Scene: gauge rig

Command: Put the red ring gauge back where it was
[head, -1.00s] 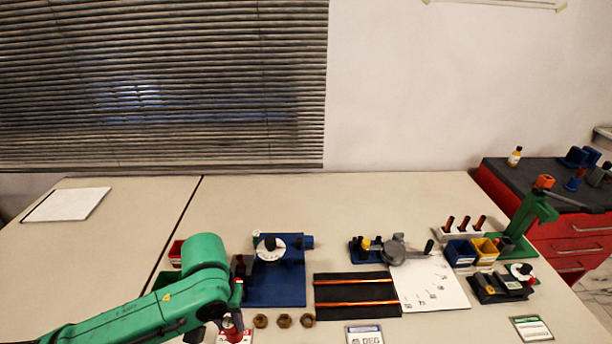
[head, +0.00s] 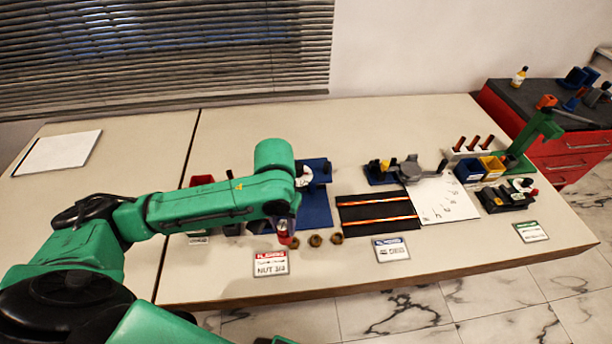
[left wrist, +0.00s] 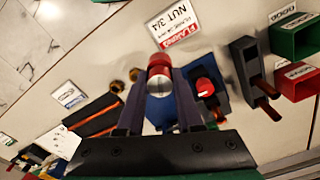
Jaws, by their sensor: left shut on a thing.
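My left gripper (left wrist: 160,92) is shut on the red ring gauge (left wrist: 159,62), a red round piece with a bright metal face, gripped between the dark fingertips. In the head view the red gauge (head: 283,231) hangs below the green left arm, just left of several brass nuts (head: 315,240) and behind the "NUT 3/4" card (head: 270,264). I cannot tell whether it touches the table. A blue fixture plate (head: 315,210) stands behind it, partly hidden by the arm. My right gripper is not in view.
A black mat (head: 378,222) with two copper-coloured rods lies to the right, with a white sheet (head: 442,198) beside it. Red (left wrist: 296,80) and green (left wrist: 297,36) bins stand near the fixture. The table's front edge is close; its left part is clear.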

